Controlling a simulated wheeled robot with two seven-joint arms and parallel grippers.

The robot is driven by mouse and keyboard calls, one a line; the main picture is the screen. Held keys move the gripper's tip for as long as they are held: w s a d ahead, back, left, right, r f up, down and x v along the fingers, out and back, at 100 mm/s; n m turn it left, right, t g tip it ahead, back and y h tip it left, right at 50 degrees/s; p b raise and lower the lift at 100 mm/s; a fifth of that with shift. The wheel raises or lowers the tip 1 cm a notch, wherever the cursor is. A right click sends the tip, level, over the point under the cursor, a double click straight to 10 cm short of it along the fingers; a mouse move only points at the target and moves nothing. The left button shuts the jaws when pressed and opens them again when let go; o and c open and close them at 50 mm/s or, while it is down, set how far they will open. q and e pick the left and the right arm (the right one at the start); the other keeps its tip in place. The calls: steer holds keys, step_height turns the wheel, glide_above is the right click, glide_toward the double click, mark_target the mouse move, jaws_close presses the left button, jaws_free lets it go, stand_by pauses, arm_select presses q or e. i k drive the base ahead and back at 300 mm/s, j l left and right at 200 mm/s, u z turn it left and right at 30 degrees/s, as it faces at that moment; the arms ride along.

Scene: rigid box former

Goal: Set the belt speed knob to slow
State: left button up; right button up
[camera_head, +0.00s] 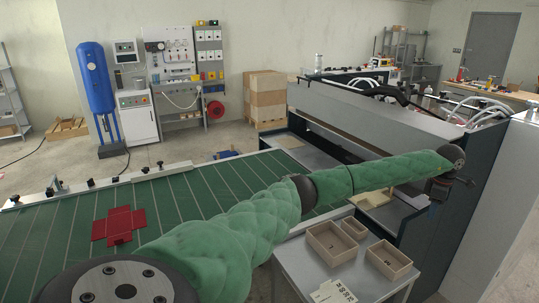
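I cannot make out the belt speed knob in this view. The green striped belt (180,195) runs across the left, with a flat red box blank (119,225) lying on it. My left arm, in a green padded sleeve, crosses from the bottom left to the machine at the right. My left gripper (464,180) is a small dark shape at the arm's far end, close to the machine's dark side panel. Its fingers are too small and dark to tell open from shut, and I cannot tell if it touches anything. My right gripper is not in view.
The grey box-forming machine (372,112) stands at the right, with a pale cabinet side (492,185) beside it. A side table (300,268) holds several open wooden boxes (333,243) below my arm. Stacked cartons (265,95) and a blue tank (95,80) stand behind.

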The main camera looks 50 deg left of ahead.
mark_target(90, 183)
steer(key=z, duration=0.45)
steer(key=j+z, duration=0.1)
steer(key=z, duration=0.4)
steer(key=k+z, duration=0.1)
steer(key=z, duration=0.85)
steer(key=k+j+z, duration=0.1)
steer(key=k+z, duration=0.4)
steer(key=k+u, duration=0.15)
steer(key=u, duration=0.2)
steer(key=k+j+u, duration=0.1)
steer(key=u, duration=0.25)
steer(key=k+j+u, duration=0.1)
steer(key=u, duration=0.8)
steer(key=j+u, duration=0.1)
steer(key=u, duration=0.4)
steer(key=k+j+u, duration=0.1)
steer(key=u, duration=0.85)
steer(key=j+u, duration=0.15)
steer(key=u, duration=0.85)
steer(key=j+u, duration=0.1)
steer(key=u, duration=0.4)
steer(key=i+l, duration=0.05)
